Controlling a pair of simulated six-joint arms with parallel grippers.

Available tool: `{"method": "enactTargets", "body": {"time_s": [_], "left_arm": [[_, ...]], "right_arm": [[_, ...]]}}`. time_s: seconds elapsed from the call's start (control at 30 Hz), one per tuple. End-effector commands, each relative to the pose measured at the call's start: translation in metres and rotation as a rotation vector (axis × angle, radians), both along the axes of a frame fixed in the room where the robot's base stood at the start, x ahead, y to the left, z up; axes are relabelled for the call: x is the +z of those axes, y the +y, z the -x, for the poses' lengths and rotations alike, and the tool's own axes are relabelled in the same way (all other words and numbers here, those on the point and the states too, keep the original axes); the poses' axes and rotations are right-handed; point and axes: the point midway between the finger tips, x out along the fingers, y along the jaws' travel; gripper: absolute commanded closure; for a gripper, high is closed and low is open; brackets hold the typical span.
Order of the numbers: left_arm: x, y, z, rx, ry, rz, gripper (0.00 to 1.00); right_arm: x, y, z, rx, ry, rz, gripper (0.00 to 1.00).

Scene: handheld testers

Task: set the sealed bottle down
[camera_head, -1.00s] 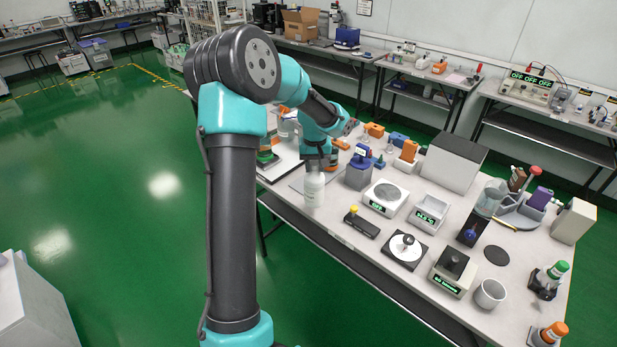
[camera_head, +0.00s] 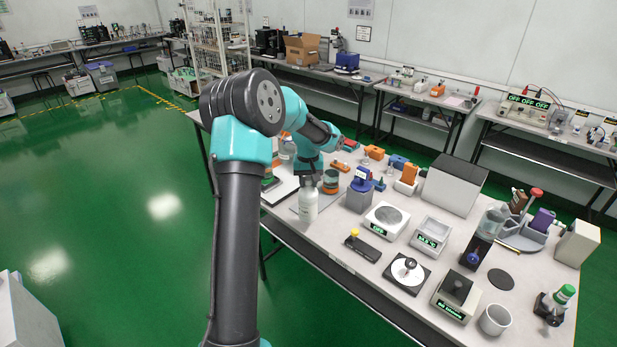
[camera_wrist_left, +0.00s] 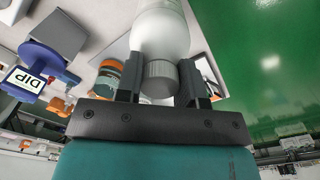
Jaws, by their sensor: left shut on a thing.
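The sealed bottle (camera_head: 308,204) is white with a grey ribbed cap and stands upright near the front edge of the bench. My left gripper (camera_head: 308,183) is shut on it from above. In the left wrist view the cap (camera_wrist_left: 160,78) sits between the two fingers (camera_wrist_left: 161,72), with the white body (camera_wrist_left: 160,30) beyond. The bottle's base is over a thin grey plate (camera_head: 295,209); I cannot tell whether they touch. My right gripper is not in view.
A dark jar with an orange band (camera_head: 330,183) stands just right of the bottle. A grey device with a blue top (camera_head: 360,192) and a balance (camera_head: 386,220) stand farther right. The bench's front edge is close. Several testers crowd the right side.

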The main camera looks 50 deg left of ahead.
Motion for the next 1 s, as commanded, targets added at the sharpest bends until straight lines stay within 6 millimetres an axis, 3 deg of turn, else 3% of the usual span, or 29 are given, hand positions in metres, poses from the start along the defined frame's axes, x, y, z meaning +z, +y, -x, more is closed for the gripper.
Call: {"method": "enactTargets", "body": {"time_s": [0.53,1.0], "left_arm": [[-0.008,0.064,-0.055,0.002,-0.002,-0.001,1.0],[-0.008,0.074,-0.063,0.0,-0.001,-0.002,1.0]], "right_arm": [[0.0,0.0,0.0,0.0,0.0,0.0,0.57],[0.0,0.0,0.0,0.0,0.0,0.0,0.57]]}}
